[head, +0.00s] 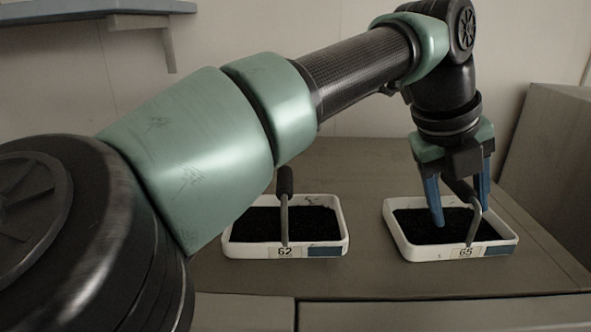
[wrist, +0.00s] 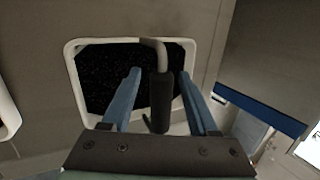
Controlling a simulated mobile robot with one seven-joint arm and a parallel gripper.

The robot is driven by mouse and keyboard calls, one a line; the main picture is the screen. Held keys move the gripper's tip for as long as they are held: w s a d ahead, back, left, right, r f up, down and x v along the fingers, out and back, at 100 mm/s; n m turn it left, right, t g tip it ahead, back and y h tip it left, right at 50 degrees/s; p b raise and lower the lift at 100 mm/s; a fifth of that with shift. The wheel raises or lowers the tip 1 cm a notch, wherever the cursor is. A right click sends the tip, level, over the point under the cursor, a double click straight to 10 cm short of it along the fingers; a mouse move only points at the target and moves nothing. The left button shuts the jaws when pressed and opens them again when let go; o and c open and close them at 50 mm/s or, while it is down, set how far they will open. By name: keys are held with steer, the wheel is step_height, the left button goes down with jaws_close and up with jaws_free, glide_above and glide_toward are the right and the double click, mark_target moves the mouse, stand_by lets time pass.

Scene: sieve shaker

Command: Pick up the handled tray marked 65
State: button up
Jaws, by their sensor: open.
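The tray marked 65 (head: 418,252) is a white rectangular tray filled with dark grains, standing on the worktop at the right in the head view. A bent metal handle with a dark grip rises from its front side. My gripper (head: 460,212) is above this tray, pointing down, with its blue fingers apart. In the wrist view, the dark handle grip (wrist: 161,103) stands between the two open fingers (wrist: 165,98), with a gap visible on both sides. The tray rim (wrist: 72,62) shows behind it. Part of the handle is hidden by my gripper in the head view.
A similar white tray marked 62 (head: 240,249), with its own upright handle, stands to the left on the worktop (head: 365,270). A grey-brown box-like block (head: 555,150) stands at the right. A shelf (head: 90,10) is on the wall at upper left. Bare worktop lies between the trays.

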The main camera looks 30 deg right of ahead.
steer(key=shift+r, duration=0.1)
steer(key=shift+c, duration=0.3)
jaws_close()
steer(key=shift+r, duration=0.15)
